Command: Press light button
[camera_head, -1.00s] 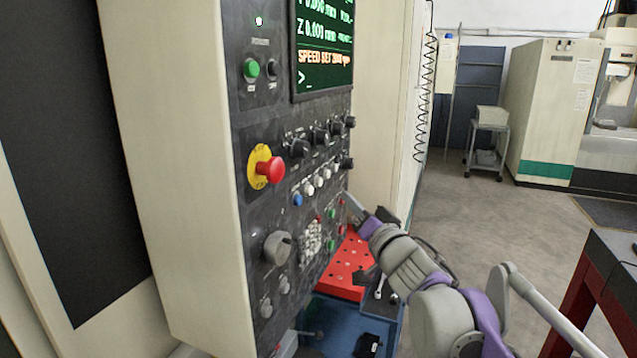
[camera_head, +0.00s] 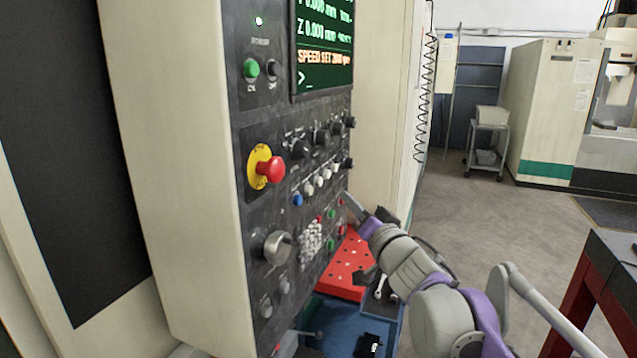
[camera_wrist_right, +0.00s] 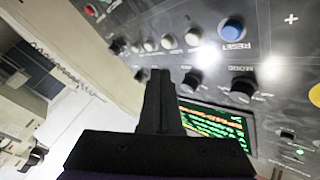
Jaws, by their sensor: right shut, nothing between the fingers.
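The control panel (camera_head: 240,200) of a machine fills the left middle of the head view. A row of round buttons runs across it: a blue one (camera_head: 297,200) and several white ones (camera_head: 319,181). In the right wrist view the blue one (camera_wrist_right: 232,28) is labelled RESET and the white ones (camera_wrist_right: 193,37) stand beside it. I cannot read which is the light button. My right gripper (camera_head: 346,196) is shut and empty, close to the panel's right edge, right of the white buttons. Its fingers (camera_wrist_right: 160,75) hide part of the panel in the wrist view. I cannot tell whether it touches the panel.
A red emergency stop (camera_head: 270,169), dark knobs (camera_head: 299,147) and a lit screen (camera_head: 322,45) are on the panel. A red perforated plate (camera_head: 347,265) lies on a blue cart below. A dark table with red legs (camera_head: 610,270) stands at right. Open floor lies behind.

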